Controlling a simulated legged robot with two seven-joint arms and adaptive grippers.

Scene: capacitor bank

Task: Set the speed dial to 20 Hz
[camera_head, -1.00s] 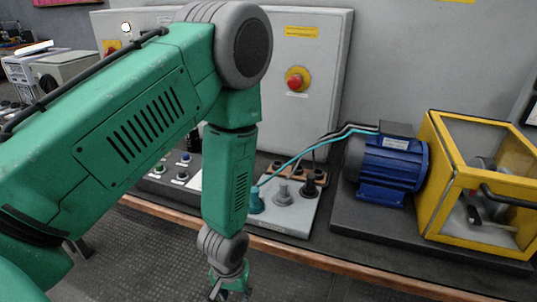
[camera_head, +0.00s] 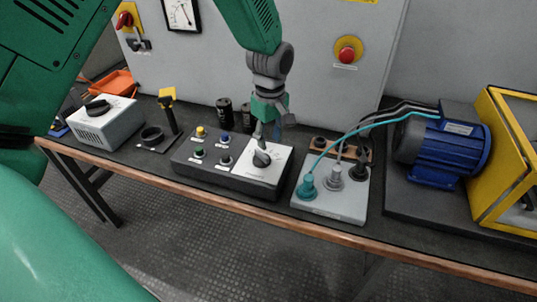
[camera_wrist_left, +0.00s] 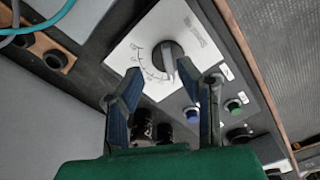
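The speed dial (camera_head: 262,159) is a dark round knob on a white plate at the right end of a black control box. The wrist view shows the dial (camera_wrist_left: 168,56) with a printed scale around part of it; the numbers are too small to read. My left gripper (camera_head: 270,128) points down just above and behind the dial in the head view. In the wrist view its two blue-grey fingers (camera_wrist_left: 160,72) stand apart, their tips at the dial's near side. Nothing is between them, and I cannot tell whether they touch the knob. My right gripper is not in view.
Several coloured push buttons (camera_head: 200,133) sit left of the dial on the same box. A grey socket panel (camera_head: 330,205) with cables stands to the right, before the blue motor (camera_head: 440,150). Black cylinders (camera_head: 225,110) stand behind the box. A white box with a black knob (camera_head: 97,107) is at left.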

